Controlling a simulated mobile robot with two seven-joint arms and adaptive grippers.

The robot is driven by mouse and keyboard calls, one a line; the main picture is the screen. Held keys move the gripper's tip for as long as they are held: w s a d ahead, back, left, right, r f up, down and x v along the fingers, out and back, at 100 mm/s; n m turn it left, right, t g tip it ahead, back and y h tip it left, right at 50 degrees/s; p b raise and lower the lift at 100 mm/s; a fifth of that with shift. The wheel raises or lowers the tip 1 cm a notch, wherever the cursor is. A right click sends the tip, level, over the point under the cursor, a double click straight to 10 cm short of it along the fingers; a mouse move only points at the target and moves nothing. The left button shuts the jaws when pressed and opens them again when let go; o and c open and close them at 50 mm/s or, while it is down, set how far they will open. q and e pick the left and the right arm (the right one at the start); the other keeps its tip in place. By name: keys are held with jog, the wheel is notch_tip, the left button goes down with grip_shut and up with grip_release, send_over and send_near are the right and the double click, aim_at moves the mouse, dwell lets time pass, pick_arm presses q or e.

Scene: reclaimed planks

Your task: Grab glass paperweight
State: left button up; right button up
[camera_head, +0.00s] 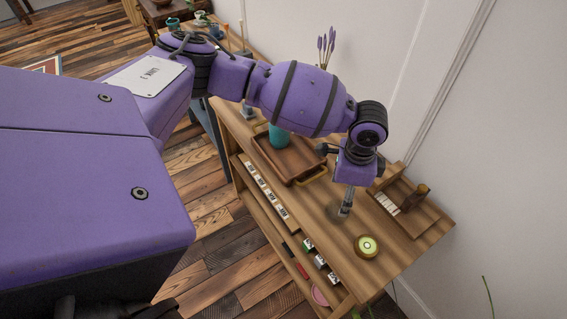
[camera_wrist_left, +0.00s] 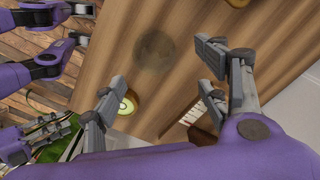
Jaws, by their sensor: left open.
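A round, see-through, brownish disc shape that looks like the glass paperweight (camera_wrist_left: 155,51) rests on the wooden table top (camera_wrist_left: 178,22) in the left wrist view. In the head view a faint glassy shape (camera_head: 338,213) shows at the fingertips, partly hidden by them. My left gripper (camera_head: 346,202) points down over the table near the right end. In the left wrist view the left gripper (camera_wrist_left: 160,80) has its fingers spread wide with nothing between them. The paperweight lies beyond the fingertips, apart from them.
A round pot with a pale green top (camera_head: 366,246) stands close to the gripper, nearer the front. A wooden holder with white pieces (camera_head: 387,203) is at the right, by the wall. A wooden tray (camera_head: 283,166) with a teal cup (camera_head: 279,137) stands left.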

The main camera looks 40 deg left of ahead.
aim_at(338, 211)
pick_arm(q)
jog(key=f, duration=0.1)
jog(key=s+f, duration=0.1)
jog(key=f, duration=0.1)
jog(key=shift+s+a+f, duration=0.1)
jog(key=shift+s+a, duration=0.05)
jog(key=shift+s, duration=0.2)
notch_tip(338, 211, down, 4)
jog(key=shift+w+r, duration=0.1)
jog(key=shift+r, duration=0.15)
jog(key=shift+f, duration=0.1)
pick_arm(e)
jog(key=shift+s+f, duration=0.15)
jog(key=shift+s, duration=0.45)
pick_arm(q)
jog(key=shift+c, duration=1.3)
jog(key=shift+w, duration=0.1)
jog(key=c, duration=1.1)
pick_arm(e)
jog(key=shift+s+d, duration=0.15)
